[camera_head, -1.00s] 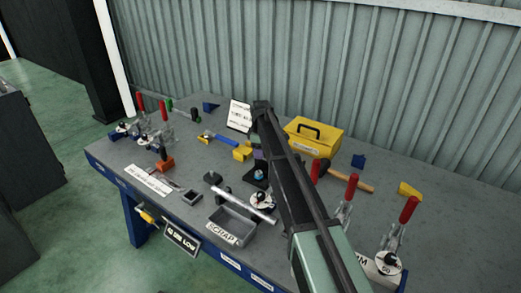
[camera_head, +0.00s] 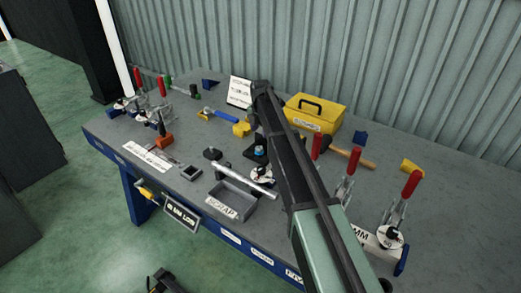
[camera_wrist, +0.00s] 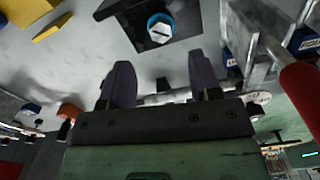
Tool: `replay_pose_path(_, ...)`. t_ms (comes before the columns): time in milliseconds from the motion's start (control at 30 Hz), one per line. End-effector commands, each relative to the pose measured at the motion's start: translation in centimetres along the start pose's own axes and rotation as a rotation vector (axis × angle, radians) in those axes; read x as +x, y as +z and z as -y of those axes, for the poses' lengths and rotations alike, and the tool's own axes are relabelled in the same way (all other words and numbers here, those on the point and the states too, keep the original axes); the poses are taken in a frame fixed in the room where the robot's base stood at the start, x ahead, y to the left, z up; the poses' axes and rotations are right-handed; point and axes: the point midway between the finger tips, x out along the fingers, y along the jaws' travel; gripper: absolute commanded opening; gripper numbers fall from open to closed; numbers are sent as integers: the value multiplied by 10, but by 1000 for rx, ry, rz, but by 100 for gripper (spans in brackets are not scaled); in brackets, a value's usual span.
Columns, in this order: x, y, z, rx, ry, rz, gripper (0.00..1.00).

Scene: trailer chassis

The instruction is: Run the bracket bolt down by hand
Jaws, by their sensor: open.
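The bracket bolt shows in the wrist view as a silver slotted head with a blue ring (camera_wrist: 160,28), on a black bracket plate (camera_wrist: 184,40) at the top middle. In the head view the bolt (camera_head: 259,149) is a small blue and pale spot on the black bracket, left of my arm. My gripper (camera_wrist: 162,82) is open, with two dark fingers apart and nothing between them. The bolt head lies beyond the fingertips in the wrist view, roughly centred between them and apart from them. In the head view my forearm hides most of the gripper.
A yellow toolbox (camera_head: 315,113) is behind my arm. Red-handled toggle clamps (camera_head: 410,184) stand at right, others at far left. A hammer (camera_head: 350,157) lies right of my arm.

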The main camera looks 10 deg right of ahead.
Motion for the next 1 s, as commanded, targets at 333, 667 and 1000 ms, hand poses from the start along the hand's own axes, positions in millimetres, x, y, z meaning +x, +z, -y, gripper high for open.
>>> replay_pose_path(333,82,0,0,1,0,0,57)
replay_pose_path(667,82,0,0,2,0,0,56)
replay_pose_path(1000,82,0,0,2,0,0,8)
